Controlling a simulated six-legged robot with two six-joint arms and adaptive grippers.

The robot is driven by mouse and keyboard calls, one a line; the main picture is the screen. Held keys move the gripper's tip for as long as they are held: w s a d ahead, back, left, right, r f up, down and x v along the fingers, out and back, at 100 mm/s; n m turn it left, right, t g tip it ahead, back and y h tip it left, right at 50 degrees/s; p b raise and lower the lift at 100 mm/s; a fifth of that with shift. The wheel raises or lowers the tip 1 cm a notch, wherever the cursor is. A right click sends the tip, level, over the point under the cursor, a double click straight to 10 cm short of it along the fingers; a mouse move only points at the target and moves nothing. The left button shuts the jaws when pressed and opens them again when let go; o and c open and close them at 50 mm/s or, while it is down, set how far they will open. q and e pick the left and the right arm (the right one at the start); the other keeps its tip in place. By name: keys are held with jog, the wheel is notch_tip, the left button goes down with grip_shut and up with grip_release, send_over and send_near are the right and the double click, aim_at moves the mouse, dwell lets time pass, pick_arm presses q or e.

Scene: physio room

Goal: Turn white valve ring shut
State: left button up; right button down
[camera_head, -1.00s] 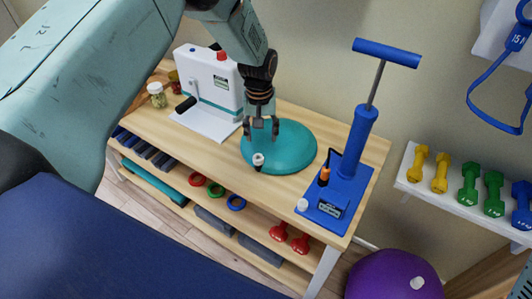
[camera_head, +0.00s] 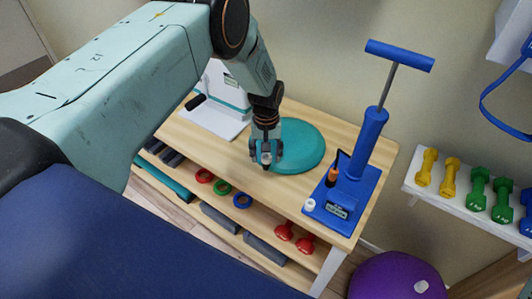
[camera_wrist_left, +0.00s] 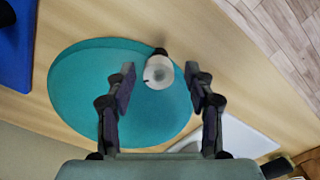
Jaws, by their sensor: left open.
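The teal air cushion (camera_head: 303,143) lies on the wooden table, and it also shows in the left wrist view (camera_wrist_left: 82,95). The white valve ring (camera_wrist_left: 158,71) sits at the cushion's rim, with a small dark part beside it. My left gripper (camera_head: 266,156) points down over that rim. In the left wrist view its open fingers (camera_wrist_left: 160,76) stand on either side of the ring, with gaps between. In the head view the gripper mostly hides the ring. I cannot tell how far the fingers are above it. My right gripper is out of view.
A blue pump (camera_head: 366,140) with a T-handle stands right of the cushion, with a small white cap (camera_head: 310,205) on its base. A white device (camera_head: 222,100) stands to the left. Coloured rings and red dumbbells lie on the lower shelf.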

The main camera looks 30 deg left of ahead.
pick_arm(q)
jog(key=c, duration=0.3)
grip_shut()
